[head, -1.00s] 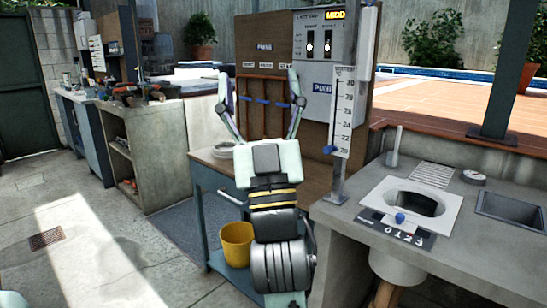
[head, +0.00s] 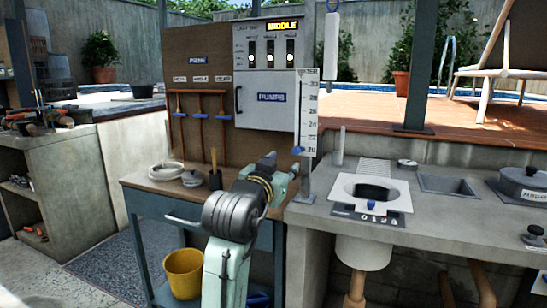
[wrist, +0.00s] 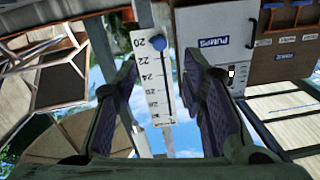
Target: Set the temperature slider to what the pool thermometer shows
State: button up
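The temperature slider is a tall white scale (head: 307,105) with a blue knob (head: 298,150) at its low end, close to the 20 mark. In the wrist view the scale (wrist: 151,85) appears upside down, and the knob (wrist: 159,43) is beside the 20. My gripper (head: 283,162) is just in front of the scale's lower end. In the wrist view my gripper (wrist: 160,60) is open and empty, with the scale and knob seen between its fingers. A white hanging strip (head: 332,45) with a blue loop may be the thermometer; no reading is legible.
A grey cabinet (head: 262,99) marked PUMPS and a board with blue-handled pipes (head: 200,117) stand left of the scale. A workbench (head: 150,181) with a pot and coil is below. At right, a concrete counter (head: 430,205) holds a skimmer opening (head: 348,189) and dial.

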aim_at(295, 152)
jog(key=p+x, duration=0.2)
jog(key=x, duration=0.8)
jog(key=shift+w, duration=0.15)
jog(key=shift+c, duration=0.3)
grip_shut()
